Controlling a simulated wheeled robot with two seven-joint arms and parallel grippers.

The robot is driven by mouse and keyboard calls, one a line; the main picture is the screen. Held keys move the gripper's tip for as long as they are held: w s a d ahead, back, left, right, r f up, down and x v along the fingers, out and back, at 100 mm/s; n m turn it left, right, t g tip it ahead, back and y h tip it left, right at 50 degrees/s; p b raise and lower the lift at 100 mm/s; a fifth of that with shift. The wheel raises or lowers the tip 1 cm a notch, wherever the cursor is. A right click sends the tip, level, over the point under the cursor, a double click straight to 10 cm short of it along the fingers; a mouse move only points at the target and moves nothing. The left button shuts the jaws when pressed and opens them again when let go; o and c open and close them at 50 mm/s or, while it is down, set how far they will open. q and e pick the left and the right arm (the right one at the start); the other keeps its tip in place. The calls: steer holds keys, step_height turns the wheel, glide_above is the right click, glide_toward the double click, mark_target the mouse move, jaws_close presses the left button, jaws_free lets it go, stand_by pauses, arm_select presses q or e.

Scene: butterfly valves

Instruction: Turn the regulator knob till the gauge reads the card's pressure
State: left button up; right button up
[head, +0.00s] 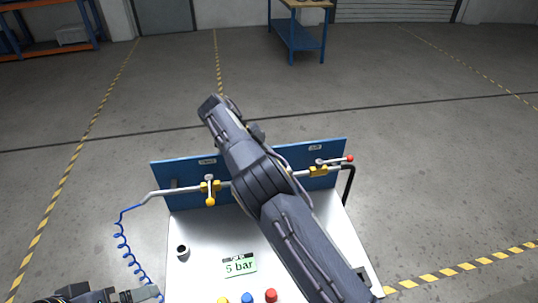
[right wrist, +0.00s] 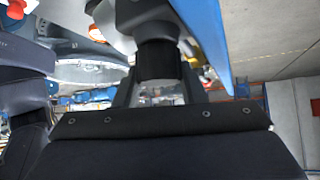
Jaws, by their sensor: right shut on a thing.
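A card (head: 240,265) reading "5 bar" lies on the white bench top. In the head view my right arm crosses the middle of the blue panel, and no regulator knob or gauge dial shows there. In the right wrist view my right gripper (right wrist: 158,82) is shut on a dark ribbed cylinder (right wrist: 158,60), which appears to be the regulator knob, below a grey body (right wrist: 150,18). No gauge reading is legible. My left gripper (head: 148,294) is at the lower left, beside the bench; its jaw opening is unclear.
A blue coiled hose (head: 122,240) hangs at the left. A small dark cup (head: 182,251) and coloured buttons (head: 247,298) are on the bench (head: 200,225).

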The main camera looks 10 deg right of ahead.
steer(key=shift+f, duration=0.1)
stand_by(0.3)
steer(key=o, duration=0.7)
